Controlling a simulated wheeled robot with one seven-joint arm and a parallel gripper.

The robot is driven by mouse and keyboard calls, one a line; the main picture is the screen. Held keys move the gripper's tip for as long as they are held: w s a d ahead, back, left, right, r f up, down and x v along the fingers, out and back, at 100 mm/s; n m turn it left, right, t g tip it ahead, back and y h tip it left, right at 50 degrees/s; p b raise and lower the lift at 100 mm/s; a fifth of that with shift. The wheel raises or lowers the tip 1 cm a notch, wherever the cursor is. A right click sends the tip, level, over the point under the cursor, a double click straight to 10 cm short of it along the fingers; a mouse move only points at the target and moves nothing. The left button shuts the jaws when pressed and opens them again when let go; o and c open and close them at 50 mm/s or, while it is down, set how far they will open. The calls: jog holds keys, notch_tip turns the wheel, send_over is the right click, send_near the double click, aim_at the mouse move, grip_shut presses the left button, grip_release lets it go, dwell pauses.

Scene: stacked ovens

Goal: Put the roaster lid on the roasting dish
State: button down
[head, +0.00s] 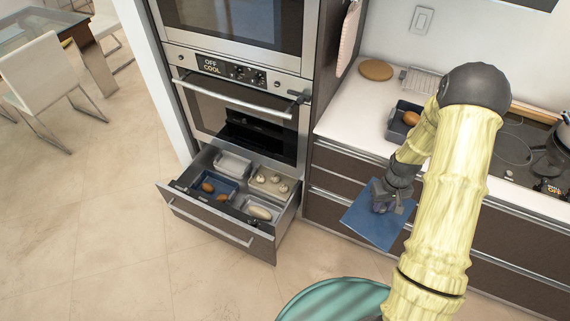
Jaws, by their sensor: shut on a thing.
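My gripper (381,204) is shut on a flat blue roaster lid (370,226), held tilted in the air in front of the counter drawers. The fingers are small and partly hidden by the wrist. A blue dish (228,200) with brown, rounded food lies in the open drawer, left of my gripper. Another dark blue-grey dish (392,130) with a brown item stands on the counter, partly hidden by my arm. I cannot tell for sure which of the two is the roasting dish. The lid is apart from both.
The open drawer (208,226) under the stacked ovens (238,70) also holds a clear container (233,163), a muffin tin (270,188) and a dish with a pale loaf (260,212). A wire rack (421,79) and round board (376,70) are on the counter.

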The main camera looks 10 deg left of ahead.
aim_at(360, 220)
jog(key=s+a+f+m, duration=0.1)
jog(key=a+f, duration=0.3)
jog(key=f, duration=0.5)
jog(key=s+a+f+m, duration=0.1)
jog(key=s+a+f, duration=0.1)
jog(key=f, duration=0.7)
jog(key=shift+s+a+f+m, duration=0.25)
jog(key=shift+a+m, duration=0.15)
jog(key=shift+a, duration=0.45)
